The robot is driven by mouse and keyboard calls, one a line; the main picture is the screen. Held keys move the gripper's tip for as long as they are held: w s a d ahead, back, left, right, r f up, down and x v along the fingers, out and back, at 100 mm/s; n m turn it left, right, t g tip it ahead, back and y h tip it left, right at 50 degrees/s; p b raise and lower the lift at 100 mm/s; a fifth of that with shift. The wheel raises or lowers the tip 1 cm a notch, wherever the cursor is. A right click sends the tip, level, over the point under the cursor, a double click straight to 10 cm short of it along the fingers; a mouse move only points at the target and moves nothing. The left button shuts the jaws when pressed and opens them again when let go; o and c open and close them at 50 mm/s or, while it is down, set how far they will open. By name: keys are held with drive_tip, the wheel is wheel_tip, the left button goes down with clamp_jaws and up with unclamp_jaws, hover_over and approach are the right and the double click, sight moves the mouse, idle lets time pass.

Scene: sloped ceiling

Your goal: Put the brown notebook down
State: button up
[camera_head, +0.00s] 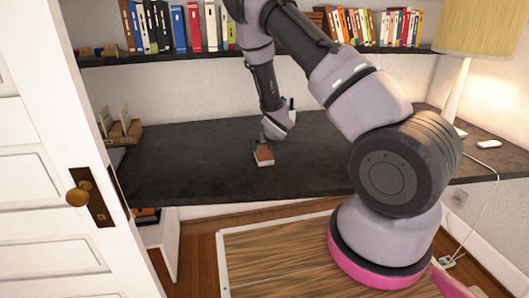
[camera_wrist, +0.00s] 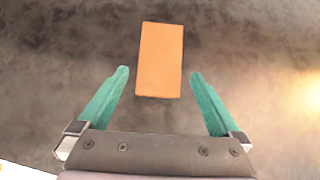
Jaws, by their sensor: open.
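The brown notebook (camera_head: 264,157) lies on the dark desk (camera_head: 190,160), near its front edge. In the wrist view the notebook (camera_wrist: 160,60) shows as an orange-brown rectangle, slightly tilted, on the dark surface. My gripper (camera_wrist: 158,74) has its two teal fingers spread wide, one on each side of the notebook's lower end, with gaps between them and it. In the head view my gripper (camera_head: 267,143) is just above and behind the notebook, and its fingers are mostly hidden. The exact height of the fingers above the desk cannot be told.
A shelf with rows of books (camera_head: 180,28) runs above the desk. A wooden organizer (camera_head: 122,130) stands at the desk's left end. A lamp (camera_head: 470,50) and a small white object (camera_head: 488,144) are at right. A white door (camera_head: 50,180) stands at left. The desk's middle is clear.

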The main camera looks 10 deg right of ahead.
drive_tip(key=s+d+r+m, duration=0.2)
drive_tip(key=s+r+m, duration=0.2)
drive_tip(key=r+m, duration=0.5)
drive_tip(key=s+d+r+m, duration=0.1)
drive_tip(key=s+r+m, duration=0.4)
drive_tip(key=r, duration=0.6)
drive_tip(key=s+d+r+m, duration=0.2)
drive_tip(key=s+r+m, duration=0.1)
drive_tip(key=r+m, duration=0.65)
drive_tip(key=s+r+m, duration=0.4)
drive_tip(key=s+m, duration=0.1)
drive_tip(key=s, duration=0.2)
drive_tip(key=s+a+r+m+y, duration=0.1)
drive_tip(key=s+r+m, duration=0.4)
drive_tip(key=s, duration=0.3)
drive_tip(key=s+a+r+m+g+y, duration=0.1)
drive_tip(key=s+r+m, duration=0.4)
drive_tip(key=s+m, duration=0.1)
drive_tip(key=shift+s+a+m, duration=0.25)
drive_tip(key=shift+s+m, duration=0.1)
drive_tip(key=shift+s, duration=0.45)
